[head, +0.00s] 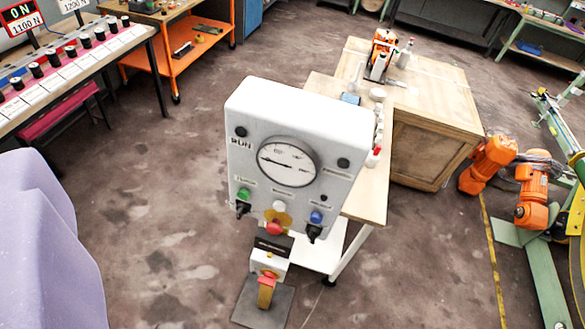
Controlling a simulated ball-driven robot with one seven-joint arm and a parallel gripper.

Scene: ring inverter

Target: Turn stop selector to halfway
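A white control box (335,125) stands in the middle of the view, its front tilted up towards me. It carries a round dial gauge (287,163) and the word RUN. Below the gauge are a green button (244,193), a blue button (317,216) and a red knob on a yellow collar (275,227). A black selector (242,208) sits under the green button and another black selector (312,232) under the blue one. The small labels are unreadable, so I cannot tell which control is the stop selector. My gripper is not in view.
A wooden bench (440,105) stands behind the box, with an orange robot arm (500,165) at right. A workbench (100,55) and an orange cart (150,67) are at upper left. Bare floor (160,190) lies left.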

